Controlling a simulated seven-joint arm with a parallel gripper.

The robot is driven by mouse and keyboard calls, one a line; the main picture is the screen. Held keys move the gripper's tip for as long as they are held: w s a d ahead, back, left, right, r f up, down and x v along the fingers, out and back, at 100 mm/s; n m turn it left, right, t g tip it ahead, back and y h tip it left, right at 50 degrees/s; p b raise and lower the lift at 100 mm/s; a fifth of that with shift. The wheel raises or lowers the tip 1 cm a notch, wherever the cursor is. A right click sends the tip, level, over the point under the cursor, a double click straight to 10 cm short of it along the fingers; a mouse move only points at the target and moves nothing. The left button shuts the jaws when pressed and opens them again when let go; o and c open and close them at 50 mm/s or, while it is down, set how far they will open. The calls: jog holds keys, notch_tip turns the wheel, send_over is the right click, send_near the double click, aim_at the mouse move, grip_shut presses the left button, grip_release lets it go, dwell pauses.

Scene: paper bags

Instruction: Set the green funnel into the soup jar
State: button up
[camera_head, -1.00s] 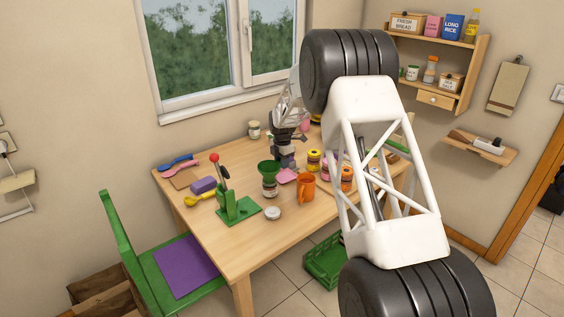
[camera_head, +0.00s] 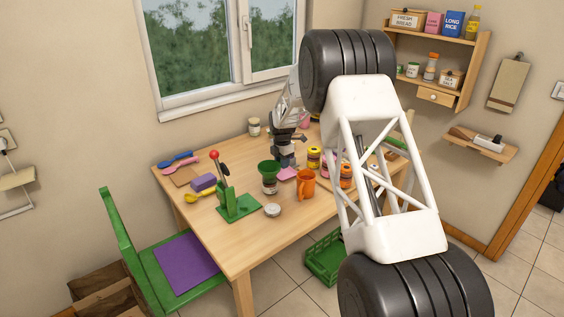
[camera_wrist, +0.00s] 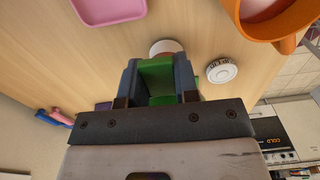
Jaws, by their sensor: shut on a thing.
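The green funnel (camera_head: 268,167) shows in the head view directly over the soup jar (camera_head: 270,187), wide mouth up. I cannot tell whether its spout is inside the jar's mouth. My gripper (camera_head: 281,163) is just behind and to the right of the funnel, partly hidden by it. In the wrist view my gripper (camera_wrist: 160,82) is shut on the green funnel (camera_wrist: 157,78), which fills the space between the two fingers. A pale round shape beyond the funnel is partly covered by it.
An orange mug (camera_head: 306,186) stands close right of the jar, and a pink tray (camera_head: 287,174) lies behind it. A green stand with a red-knobbed lever (camera_head: 237,205) is to the left. Small jars (camera_head: 314,158) stand further right.

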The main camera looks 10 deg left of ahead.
jog(key=shift+f, duration=0.2)
jog(key=o, duration=1)
jog(key=shift+r, duration=2.45)
jog(key=shift+r, duration=0.15)
jog(key=shift+r, duration=3.75)
